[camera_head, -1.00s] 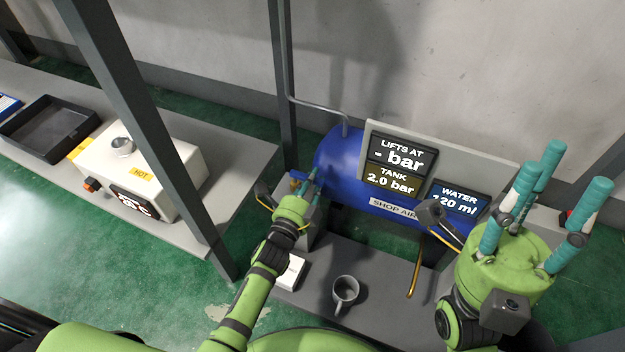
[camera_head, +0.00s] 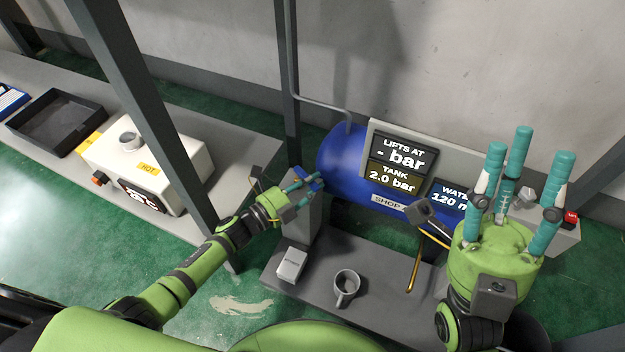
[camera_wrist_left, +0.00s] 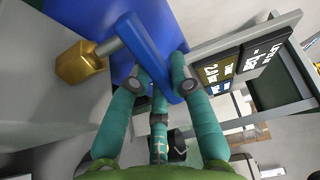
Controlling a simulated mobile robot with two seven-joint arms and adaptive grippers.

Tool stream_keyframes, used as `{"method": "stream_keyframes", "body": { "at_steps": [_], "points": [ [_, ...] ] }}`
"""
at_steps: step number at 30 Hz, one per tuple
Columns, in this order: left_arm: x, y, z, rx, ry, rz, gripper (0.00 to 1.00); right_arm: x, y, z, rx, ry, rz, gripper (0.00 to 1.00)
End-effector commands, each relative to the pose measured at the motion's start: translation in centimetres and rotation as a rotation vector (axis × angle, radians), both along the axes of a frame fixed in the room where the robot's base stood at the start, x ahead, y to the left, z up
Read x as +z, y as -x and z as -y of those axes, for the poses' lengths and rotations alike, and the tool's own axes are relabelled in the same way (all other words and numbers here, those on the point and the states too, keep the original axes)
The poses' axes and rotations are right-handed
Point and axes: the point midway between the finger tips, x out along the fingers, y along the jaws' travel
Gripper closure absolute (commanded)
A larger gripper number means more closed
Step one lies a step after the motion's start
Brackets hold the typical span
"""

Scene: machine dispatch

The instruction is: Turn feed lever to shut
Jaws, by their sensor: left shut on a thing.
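The feed lever (camera_wrist_left: 148,52) is a blue bar on a brass valve body (camera_wrist_left: 80,64), seen in the left wrist view beside the blue tank (camera_head: 343,160). My left gripper (camera_head: 306,184) is shut on the lever, its teal fingers on both sides of the bar. In the head view the fingers hide most of the lever at the tank's left end. My right gripper (camera_head: 527,152) is raised at the right with its fingers pointing up, spread and empty.
The display panel (camera_head: 398,165) reads tank 2.0 bar and "- bar" for lifts. A grey mug (camera_head: 346,287) and a small white box (camera_head: 291,263) stand on the low bench. A grey post (camera_head: 150,120) rises left of my left arm.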

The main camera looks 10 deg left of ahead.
Motion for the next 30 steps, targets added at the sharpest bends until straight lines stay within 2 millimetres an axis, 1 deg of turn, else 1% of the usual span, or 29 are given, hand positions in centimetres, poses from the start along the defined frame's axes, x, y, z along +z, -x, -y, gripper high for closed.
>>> {"method": "stream_keyframes", "body": {
  "at_steps": [6, 19, 20, 21, 22, 30],
  "points": [
    [-0.07, 0.17, -0.19, -0.054, -0.001, 0.0, 1.0, -0.1, 0.17, 0.19, 0.0, -0.008, 0.014, 0.6],
    [-0.05, 0.23, -0.16, -0.064, 0.0, -0.001, 1.0, -0.1, 0.16, 0.26, -0.002, -0.009, 0.017, 0.6],
    [-0.05, 0.23, -0.16, -0.064, 0.0, -0.001, 0.71, -0.1, 0.16, 0.26, -0.002, -0.009, 0.017, 0.6],
    [-0.05, 0.23, -0.16, -0.063, -0.001, -0.001, 0.55, -0.1, 0.16, 0.27, -0.002, -0.009, 0.017, 0.6],
    [-0.04, 0.23, -0.16, -0.063, 0.0, 0.0, 0.54, -0.1, 0.15, 0.27, -0.002, -0.009, 0.017, 0.6],
    [-0.02, 0.24, -0.16, -0.063, 0.0, 0.0, 0.54, -0.11, 0.05, 0.32, -0.006, -0.013, 0.017, 0.6]
  ]
}}
